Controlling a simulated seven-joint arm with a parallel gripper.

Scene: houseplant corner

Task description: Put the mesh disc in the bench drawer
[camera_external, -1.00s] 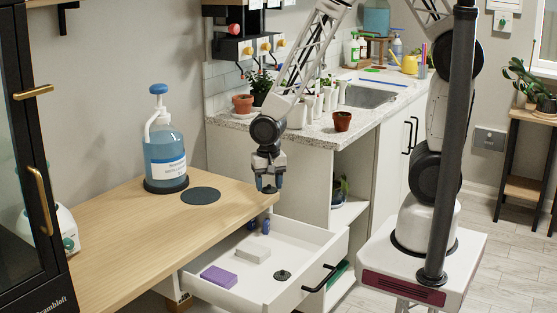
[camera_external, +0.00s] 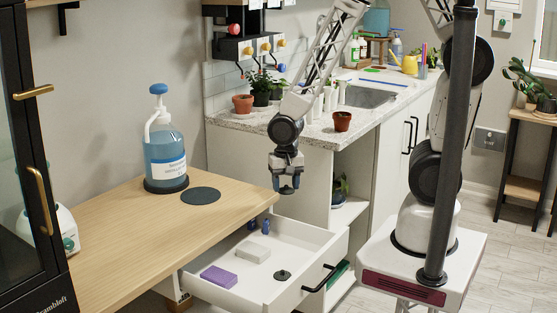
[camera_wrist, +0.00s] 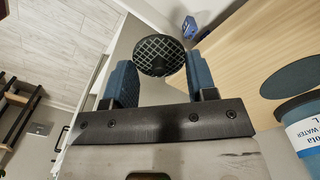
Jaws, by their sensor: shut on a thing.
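My gripper (camera_external: 286,186) hangs above the far part of the open bench drawer (camera_external: 302,243), to the right of the bench top's edge. Its fingers are shut on the mesh disc (camera_wrist: 158,55), a dark round disc with a pale grid, seen between the blue fingertips in the wrist view. In the external view the disc is small and mostly hidden by the fingers. The drawer is pulled out from under the wooden bench; it is white inside, with a black handle (camera_external: 319,279) on its front.
In the drawer are a purple block (camera_external: 219,277), a pale grey block (camera_external: 253,253), a black round piece (camera_external: 283,275) and small blue items (camera_external: 266,226). The drawer's right side has free floor.

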